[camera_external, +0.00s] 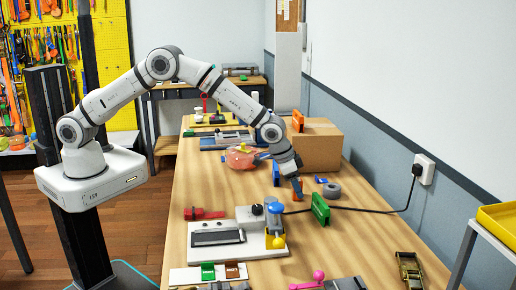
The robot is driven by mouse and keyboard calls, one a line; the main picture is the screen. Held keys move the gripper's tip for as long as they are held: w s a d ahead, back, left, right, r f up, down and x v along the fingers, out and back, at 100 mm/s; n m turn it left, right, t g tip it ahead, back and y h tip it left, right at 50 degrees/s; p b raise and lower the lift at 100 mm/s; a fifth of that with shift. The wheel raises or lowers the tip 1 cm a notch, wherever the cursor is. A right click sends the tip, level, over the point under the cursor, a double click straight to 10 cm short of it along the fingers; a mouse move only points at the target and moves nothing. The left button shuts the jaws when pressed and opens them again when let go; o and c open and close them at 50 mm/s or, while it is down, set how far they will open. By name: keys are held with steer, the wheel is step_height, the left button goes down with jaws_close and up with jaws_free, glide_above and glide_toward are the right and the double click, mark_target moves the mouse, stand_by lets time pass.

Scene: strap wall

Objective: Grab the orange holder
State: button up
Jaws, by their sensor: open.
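My gripper (295,180) points down over the middle of the wooden table, at the end of my outstretched arm. Its jaws are open. A small orange piece (297,188) shows right at the fingertips; I cannot tell whether it stands between them or just beside them, as the gripper partly covers it. Another upright orange piece (297,121) shows farther back, at the left edge of the cardboard box. A green holder (320,209) stands to the right and nearer the camera. A blue holder (276,174) stands left of the gripper.
The cardboard box (316,148) stands behind my gripper. A grey tape roll (331,190) lies to its right. A black cable (375,208) runs across the table to a wall plug. A white device (240,236) with a blue-topped part is at front left. A buckle (409,270) lies at front right.

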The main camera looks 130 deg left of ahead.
steer(key=shift+w+a+f, duration=0.1)
steer(key=shift+a+f, duration=0.05)
steer(key=shift+f, duration=0.3)
steer(key=shift+c, duration=0.4)
steer(key=c, duration=1)
